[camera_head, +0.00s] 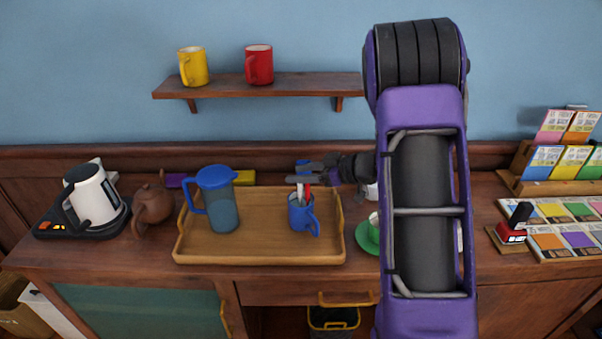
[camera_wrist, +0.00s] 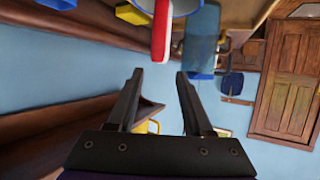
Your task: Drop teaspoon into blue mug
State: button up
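The blue mug (camera_head: 303,216) stands upright on the wooden tray (camera_head: 260,257), right of the jug. A red and white utensil (camera_head: 307,193) stands in it; it shows large at the top of the wrist view (camera_wrist: 162,28), with part of the blue mug (camera_wrist: 186,6) beside it. I cannot tell whether this utensil is the teaspoon, and I make out no other teaspoon. My gripper (camera_head: 305,173) is just above the mug, reaching in from the right. In the wrist view my gripper (camera_wrist: 159,76) has its fingers wide apart with nothing between them.
A blue-lidded jug (camera_head: 222,203) stands on the tray left of the mug. A green saucer (camera_head: 367,238) with a cup is right of the tray, partly behind my arm. A brown teapot (camera_head: 152,206) and white kettle (camera_head: 92,196) stand left. A wall shelf (camera_head: 225,88) holds yellow and red mugs.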

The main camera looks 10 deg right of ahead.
dwell(0.5)
jog(key=s+d, duration=0.5)
jog(key=d, duration=0.2)
jog(key=shift+s+d, duration=0.15)
jog(key=shift+s, duration=0.25)
jog(key=shift+w, duration=0.1)
